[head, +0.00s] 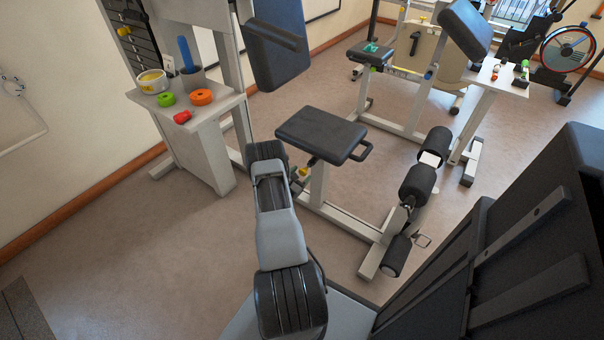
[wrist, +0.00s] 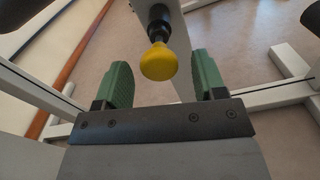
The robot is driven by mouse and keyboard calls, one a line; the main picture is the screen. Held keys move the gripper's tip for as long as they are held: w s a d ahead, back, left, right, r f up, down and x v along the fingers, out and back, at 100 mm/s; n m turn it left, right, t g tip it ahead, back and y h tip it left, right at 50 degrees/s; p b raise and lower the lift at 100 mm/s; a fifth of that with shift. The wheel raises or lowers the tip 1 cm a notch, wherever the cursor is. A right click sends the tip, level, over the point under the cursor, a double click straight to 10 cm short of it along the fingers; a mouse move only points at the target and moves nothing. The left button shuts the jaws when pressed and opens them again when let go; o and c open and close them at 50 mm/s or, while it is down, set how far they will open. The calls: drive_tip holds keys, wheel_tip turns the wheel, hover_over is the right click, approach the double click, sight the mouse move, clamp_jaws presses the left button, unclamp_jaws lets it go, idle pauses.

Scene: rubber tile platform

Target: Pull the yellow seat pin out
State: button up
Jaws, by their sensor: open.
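The yellow seat pin (wrist: 158,62) is a rounded knob on a black collar, set in the pale seat post, in the upper middle of the wrist view. In the head view the pin (head: 303,171) shows small beside the post under the black seat (head: 321,134). My gripper (wrist: 160,78) is open, with one green finger on each side of the knob's line. The knob appears between and slightly beyond the fingertips, and neither finger visibly touches it. In the head view my arm hides the fingers.
A white stand (head: 204,120) at the left holds a bowl (head: 152,82), a green ring (head: 166,99), an orange ring (head: 202,97) and a red item (head: 182,117). Black leg rollers (head: 417,185) stand right of the seat. Open floor (head: 120,250) lies at the left.

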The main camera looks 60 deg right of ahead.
drive_tip(key=w+a+p, duration=0.1)
drive_tip(key=a+p, duration=0.1)
drive_tip(key=a, duration=1)
drive_tip(key=shift+a, duration=0.25)
drive_tip(key=s+a+m+g+y, duration=0.3)
drive_tip(key=s+g+y, duration=0.1)
drive_tip(key=s+g, duration=0.25)
drive_tip(key=s+a+r+m+g+y+p, duration=0.2)
drive_tip(key=a+r+m+y+p, duration=0.15)
drive_tip(key=r, duration=0.35)
drive_tip(key=w+a+r+m+t+y+p, duration=0.2)
drive_tip(key=a+r+p, duration=0.5)
drive_tip(key=r, duration=1)
drive_tip(key=w+a+r+m+t+y+p, duration=0.1)
drive_tip(key=a+r+m+t+y+p, duration=0.2)
drive_tip(key=a+r, duration=0.9)
drive_tip(key=w+a+r+m+t+y+p, duration=0.2)
drive_tip(key=a+r+t+y+p, duration=0.3)
drive_tip(key=r, duration=1.8)
drive_tip(key=a+m+t+p, duration=0.1)
drive_tip(key=a+t+p, duration=0.2)
drive_tip(key=a+p, duration=0.2)
drive_tip(key=shift+w+r+t+y+p, duration=0.35)
drive_tip(key=shift+p, duration=0.4)
